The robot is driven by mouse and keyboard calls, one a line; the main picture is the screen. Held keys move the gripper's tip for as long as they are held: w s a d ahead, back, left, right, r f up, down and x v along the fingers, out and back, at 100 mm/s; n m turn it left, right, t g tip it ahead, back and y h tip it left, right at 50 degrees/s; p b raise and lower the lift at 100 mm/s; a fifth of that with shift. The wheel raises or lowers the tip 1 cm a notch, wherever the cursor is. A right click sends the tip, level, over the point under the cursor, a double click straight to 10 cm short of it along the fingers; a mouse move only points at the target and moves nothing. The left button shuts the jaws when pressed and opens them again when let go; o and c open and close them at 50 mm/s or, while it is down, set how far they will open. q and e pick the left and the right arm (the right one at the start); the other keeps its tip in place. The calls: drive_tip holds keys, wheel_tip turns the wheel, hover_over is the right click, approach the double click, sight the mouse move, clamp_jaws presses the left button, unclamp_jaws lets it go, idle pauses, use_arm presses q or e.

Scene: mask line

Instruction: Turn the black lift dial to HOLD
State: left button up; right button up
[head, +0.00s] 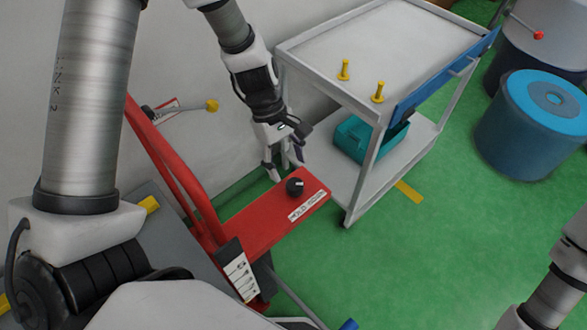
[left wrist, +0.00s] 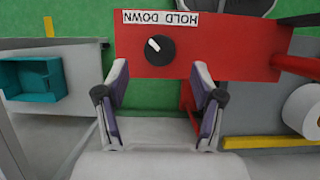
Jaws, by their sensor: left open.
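The black lift dial (head: 295,187) sits on a red panel (head: 262,222) and also shows in the left wrist view (left wrist: 160,50). Its white pointer line slants to the upper left there. A white label (left wrist: 160,18) beside the dial reads HOLD and DOWN, upside down in that view; the pointer leans toward the label's left end. My left gripper (head: 284,170) is open and empty, just behind the dial in the head view. In the left wrist view the dial lies just beyond the gap between its fingertips (left wrist: 160,70). My right gripper is out of view.
A white cart (head: 335,82) with yellow pegs (head: 378,92) on top and a teal bin (head: 352,140) below stands right of the gripper. A red bent tube (head: 180,172) rises left of the panel. Blue drums (head: 535,125) stand far right. Green floor in front is open.

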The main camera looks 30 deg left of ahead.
sight(294, 183)
use_arm(q)
drive_tip(key=b+x, duration=0.1)
drive_tip(key=x, duration=0.4)
drive_tip(key=shift+w+f, duration=0.1)
drive_tip(key=shift+f, duration=0.35)
drive_tip(key=shift+r, duration=0.1)
drive_tip(key=shift+c, duration=0.6)
drive_tip(key=c, duration=1)
